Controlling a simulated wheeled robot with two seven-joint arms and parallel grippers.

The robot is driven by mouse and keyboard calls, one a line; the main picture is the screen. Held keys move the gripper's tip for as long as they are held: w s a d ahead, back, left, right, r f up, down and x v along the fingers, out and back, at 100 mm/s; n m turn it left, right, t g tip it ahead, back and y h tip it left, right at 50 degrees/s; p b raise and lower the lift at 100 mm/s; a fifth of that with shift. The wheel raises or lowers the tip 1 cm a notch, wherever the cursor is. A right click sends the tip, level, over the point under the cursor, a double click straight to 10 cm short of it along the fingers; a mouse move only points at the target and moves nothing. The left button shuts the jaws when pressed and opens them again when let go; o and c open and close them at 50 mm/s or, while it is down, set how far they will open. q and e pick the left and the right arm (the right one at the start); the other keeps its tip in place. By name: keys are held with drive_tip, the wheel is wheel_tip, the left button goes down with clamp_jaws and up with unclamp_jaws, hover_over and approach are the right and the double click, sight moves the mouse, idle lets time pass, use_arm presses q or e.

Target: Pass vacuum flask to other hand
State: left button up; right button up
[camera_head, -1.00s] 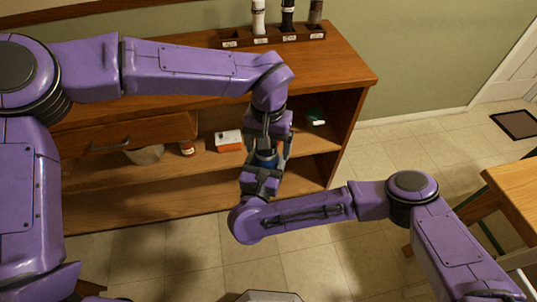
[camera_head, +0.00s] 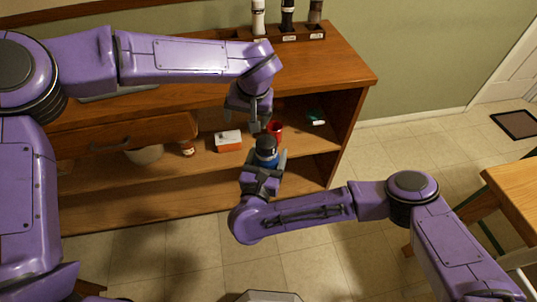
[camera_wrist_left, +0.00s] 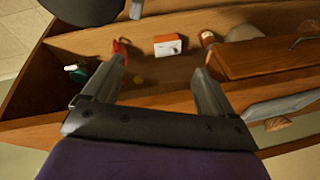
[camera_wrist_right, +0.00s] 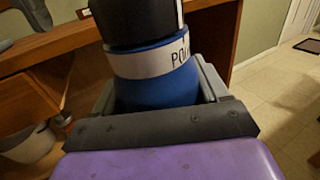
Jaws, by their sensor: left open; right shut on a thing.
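The vacuum flask (camera_head: 267,156) is blue with a black top and a pale lettered band. It stands roughly upright in my right gripper (camera_head: 264,170), in front of the shelf unit. In the right wrist view the flask (camera_wrist_right: 155,70) fills the space between the fingers, which are shut on its blue lower part. My left gripper (camera_head: 257,122) is open and empty, above and apart from the flask. In the left wrist view its two fingers (camera_wrist_left: 163,90) are spread wide with nothing between them, and a dark rounded part of the flask's top shows at the upper edge.
The wooden shelf unit (camera_head: 330,75) stands behind the grippers. A bottle rack (camera_head: 290,36) is on top.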

use_arm(q)
drive_tip(key=w+a+f+t+y, duration=0.1)
drive_tip(key=w+a+f+t, duration=0.1)
drive_tip(key=a+f, duration=0.35)
drive_tip(key=w+a+f+t, duration=0.1)
drive_tip(key=w+a+f, duration=0.1)
drive_tip(key=f, duration=0.7)
drive_tip(key=s+a+f, duration=0.3)
drive_tip(key=s+f, duration=0.1)
drive_tip(key=f, duration=0.5)
drive_tip(key=s+a+f+n+g, duration=0.1)
drive_tip(key=s+a+f+n, duration=0.1)
drive_tip(key=s, duration=0.9)
drive_tip(key=s+a+f+n+g, duration=0.1)
drive_tip(key=s+a, duration=0.4)
drive_tip(key=s, duration=0.6)
drive_tip(key=s+a+f+n, duration=0.3)
drive_tip(key=s, duration=0.9)
drive_tip(key=shift+a+f+n+g, duration=0.15)
drive_tip(key=shift+f+n+g, duration=0.1)
drive_tip(key=shift+n+g, duration=0.15)
drive_tip(key=shift+w, duration=0.1)
